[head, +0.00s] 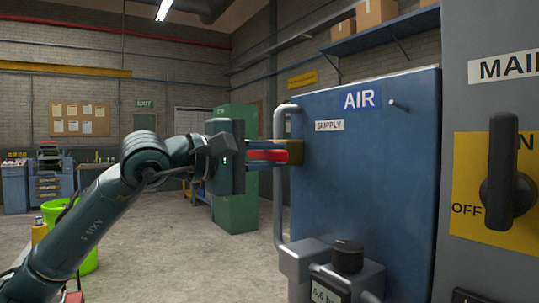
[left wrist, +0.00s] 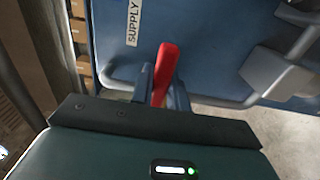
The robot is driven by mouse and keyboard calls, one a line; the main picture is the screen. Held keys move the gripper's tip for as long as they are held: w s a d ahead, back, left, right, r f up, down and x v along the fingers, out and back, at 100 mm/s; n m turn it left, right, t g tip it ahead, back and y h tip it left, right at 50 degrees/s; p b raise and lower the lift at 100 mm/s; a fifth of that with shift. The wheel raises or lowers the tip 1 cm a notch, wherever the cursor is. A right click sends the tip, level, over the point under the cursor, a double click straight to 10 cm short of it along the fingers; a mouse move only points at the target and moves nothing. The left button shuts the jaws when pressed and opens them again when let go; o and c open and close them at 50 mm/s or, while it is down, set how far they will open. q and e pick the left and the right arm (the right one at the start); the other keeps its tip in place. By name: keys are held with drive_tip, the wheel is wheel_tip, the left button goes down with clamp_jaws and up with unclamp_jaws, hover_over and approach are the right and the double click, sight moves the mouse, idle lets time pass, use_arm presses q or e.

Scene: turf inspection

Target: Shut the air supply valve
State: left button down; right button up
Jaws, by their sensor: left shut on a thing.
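The air supply valve shows as a brass-coloured body (head: 295,153) with a red lever (head: 268,156), at the left edge of a blue panel (head: 370,180) labelled AIR and SUPPLY. My left gripper (head: 282,156) comes in from the left and is shut on the red lever. In the left wrist view the red lever (left wrist: 165,70) stands between the two blue-grey fingers (left wrist: 161,88), its end showing past them. The lever looks roughly level in the head view; its exact turn is hard to tell. The fingers hide part of it. My right gripper is not in view.
A grey pipe (head: 279,205) runs down the panel's left edge to a grey unit with a gauge (head: 328,292). A grey cabinet at right bears a black OFF/ON switch (head: 503,175). A green cabinet (head: 236,205) and lime bucket (head: 88,255) stand behind. Open floor lies left.

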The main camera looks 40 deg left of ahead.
use_arm(q)
drive_tip(key=c, duration=1.4)
unclamp_jaws()
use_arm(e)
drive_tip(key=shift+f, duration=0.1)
use_arm(q)
drive_tip(key=shift+o, duration=0.2)
drive_tip(key=shift+s, duration=0.1)
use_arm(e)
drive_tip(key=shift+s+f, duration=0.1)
